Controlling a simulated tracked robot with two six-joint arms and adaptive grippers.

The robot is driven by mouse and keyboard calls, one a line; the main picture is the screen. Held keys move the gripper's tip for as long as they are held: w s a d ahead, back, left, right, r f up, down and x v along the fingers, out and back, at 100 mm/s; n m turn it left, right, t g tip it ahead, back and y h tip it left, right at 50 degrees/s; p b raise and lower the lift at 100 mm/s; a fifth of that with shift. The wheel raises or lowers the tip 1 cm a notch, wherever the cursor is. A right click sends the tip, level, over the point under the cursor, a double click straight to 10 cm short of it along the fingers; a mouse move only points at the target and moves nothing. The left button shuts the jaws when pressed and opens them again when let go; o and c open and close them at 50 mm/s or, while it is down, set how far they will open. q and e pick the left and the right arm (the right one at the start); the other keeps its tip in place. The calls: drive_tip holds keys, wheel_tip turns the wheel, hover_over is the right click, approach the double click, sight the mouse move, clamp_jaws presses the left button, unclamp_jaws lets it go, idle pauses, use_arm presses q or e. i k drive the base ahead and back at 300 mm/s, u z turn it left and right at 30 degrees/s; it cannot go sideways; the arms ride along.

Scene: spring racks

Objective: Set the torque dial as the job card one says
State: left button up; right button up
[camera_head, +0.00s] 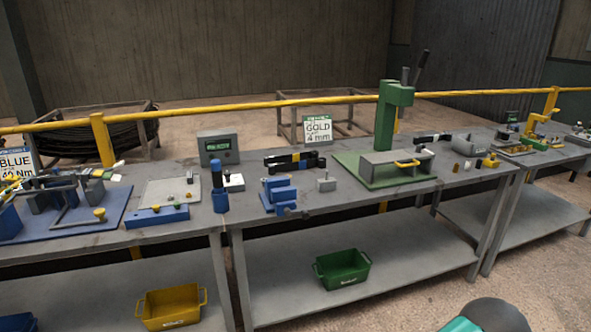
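A job card (17,165) stands at the far left of the bench, cut by the picture's edge; it reads BLUE with a torque in Nm below, which looks like 40. A second card (318,129) stands at the back middle and reads GOLD, 4 mm. I cannot tell for sure which part is the torque dial. Neither of my grippers shows.
A blue fixture plate (110,207) with bent bars lies left. Blue blocks (278,192) sit mid-bench; a green lever press (388,120) stands right of them. A yellow bin (171,306) and green bin (342,268) are on the lower shelf. A yellow rail (220,108) runs behind.

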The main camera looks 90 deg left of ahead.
sight(227, 175)
drive_tip(key=z, duration=0.45)
drive_tip(key=i, duration=0.35)
drive_tip(key=u, duration=2.15)
drive_tip(key=i, duration=0.25)
drive_tip(key=u, duration=2.8)
drive_tip(key=i, duration=1.05)
drive_tip(key=z, duration=0.6)
